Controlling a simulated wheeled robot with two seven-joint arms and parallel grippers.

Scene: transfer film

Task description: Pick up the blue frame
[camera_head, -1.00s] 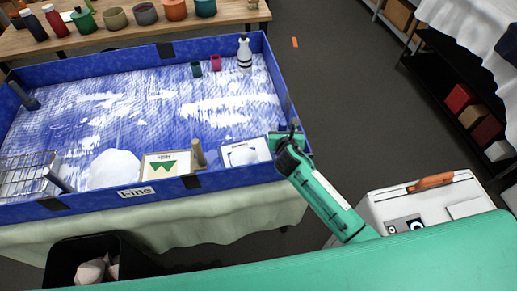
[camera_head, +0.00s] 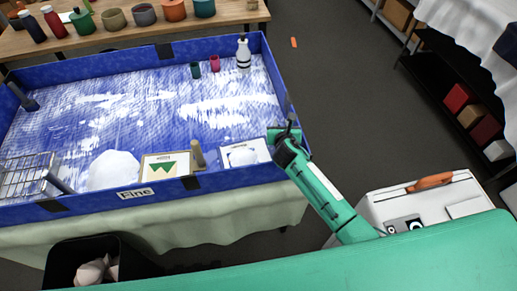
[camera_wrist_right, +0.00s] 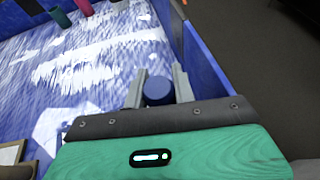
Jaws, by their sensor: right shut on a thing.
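My right gripper (camera_head: 283,132) is at the right end of the blue tray, close to its right wall. In the right wrist view its two fingers (camera_wrist_right: 160,76) stand on either side of a round blue handle (camera_wrist_right: 157,92) and are shut on it. A pale panel with a small picture (camera_head: 244,153) lies just left of the gripper in the head view; its white corner shows in the wrist view (camera_wrist_right: 52,124). The joint between handle and panel is hidden behind the gripper. My left gripper is out of view.
The blue tray (camera_head: 235,177) has raised walls. A green-picture frame (camera_head: 167,166) with a tan post (camera_head: 197,153), a white disc (camera_head: 114,170) and a wire rack (camera_head: 25,177) are along its front. A white bottle (camera_head: 243,56) stands at the back right.

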